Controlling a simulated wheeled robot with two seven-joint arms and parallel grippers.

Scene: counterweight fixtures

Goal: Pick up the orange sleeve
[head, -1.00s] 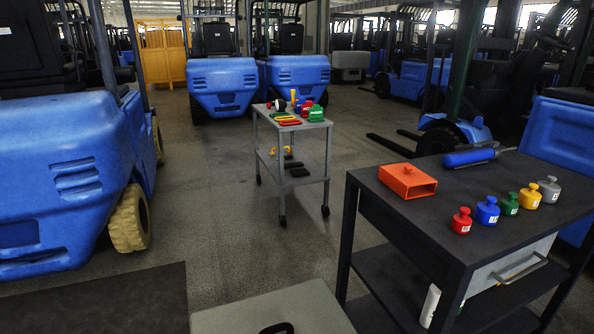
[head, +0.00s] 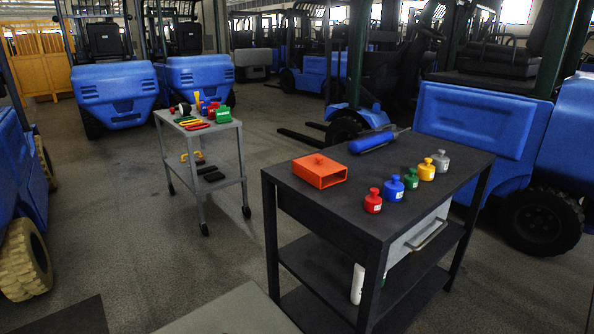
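Neither of my grippers shows in the head view.
Red (head: 373,201), blue (head: 392,188), green (head: 411,179), yellow (head: 426,169) and grey (head: 440,161) knobbed weights line the table's right side. A blue cylindrical tool (head: 371,142) lies behind the sleeve. A grey cart (head: 210,151) stands left. Open floor lies between; forklifts stand around.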

